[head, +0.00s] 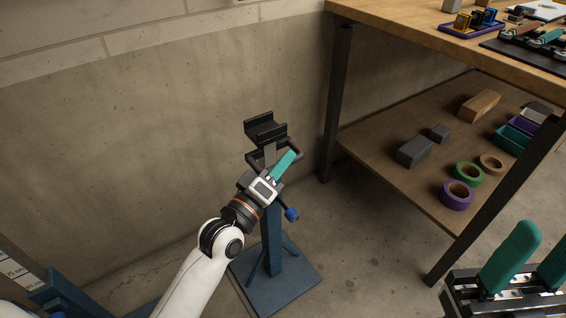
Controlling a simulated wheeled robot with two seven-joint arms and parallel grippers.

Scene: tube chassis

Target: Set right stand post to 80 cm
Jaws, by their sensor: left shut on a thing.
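The right stand has a dark blue base plate (255,298), a blue outer post (272,240) and a grey inner post (269,153). A black cradle (265,129) sits on top, with a black looped handle (297,147) just below it. A blue knob (292,214) sticks out to the right of the post. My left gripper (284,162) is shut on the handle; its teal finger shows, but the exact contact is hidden. The scale is not readable on this post. My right gripper (530,258) is open and empty at the bottom right.
A blue stand part with a white scale (18,272) shows at the lower left. A workbench (405,34) stands at right; its lower shelf (400,180) holds grey blocks, tape rolls and trays. A concrete wall (150,140) is close behind the stand.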

